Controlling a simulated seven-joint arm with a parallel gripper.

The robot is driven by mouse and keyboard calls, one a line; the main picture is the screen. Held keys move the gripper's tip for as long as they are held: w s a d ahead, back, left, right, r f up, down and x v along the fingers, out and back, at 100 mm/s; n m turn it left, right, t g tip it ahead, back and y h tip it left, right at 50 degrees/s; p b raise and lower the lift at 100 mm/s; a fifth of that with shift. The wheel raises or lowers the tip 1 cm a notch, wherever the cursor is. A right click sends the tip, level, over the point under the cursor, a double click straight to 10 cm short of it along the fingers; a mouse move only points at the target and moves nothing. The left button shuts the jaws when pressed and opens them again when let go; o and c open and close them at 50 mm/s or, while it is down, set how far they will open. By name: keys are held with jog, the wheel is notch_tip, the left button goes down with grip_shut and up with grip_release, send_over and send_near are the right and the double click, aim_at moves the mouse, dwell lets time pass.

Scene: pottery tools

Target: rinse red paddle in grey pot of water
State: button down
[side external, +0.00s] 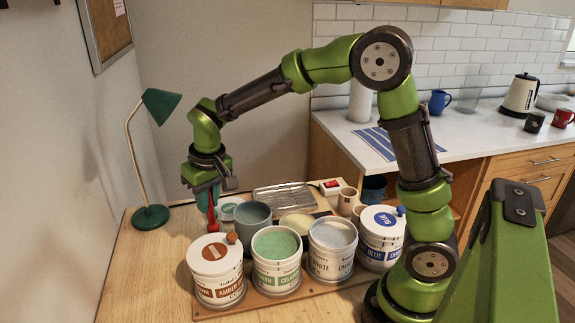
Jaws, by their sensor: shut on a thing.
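My gripper (206,198) points down at the left of the work table, behind the amber jar. It is shut on a thin red tool, the red paddle (211,214), which hangs roughly upright below the fingers. The grey pot (252,224) stands just right of the paddle, behind the green-topped jar. The paddle is outside the pot, to its left. The paddle's lower end is close behind the amber jar's lid, and I cannot tell how high it is. The water inside the pot is hard to make out from here.
In front stand the amber jar (216,272), the celadon jar (277,262), the white jar (332,250) and the blue jar (380,240). A metal tray (284,197) lies behind. A green lamp (151,216) stands at the left. The table's left front is clear.

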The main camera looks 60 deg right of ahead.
jog(key=shift+f, duration=0.1)
jog(key=c, duration=1)
grip_release()
jog(key=v, duration=1.7)
jog(key=s+d+f+m+t+y, duration=0.1)
jog(key=s+f+t, duration=0.1)
jog(key=s, duration=0.6)
jog(key=s+d+f+m+t+y, duration=0.1)
jog(key=s+f+t, duration=0.1)
jog(key=s+f, duration=0.3)
jog(key=s, duration=0.4)
jog(key=shift+t, duration=0.4)
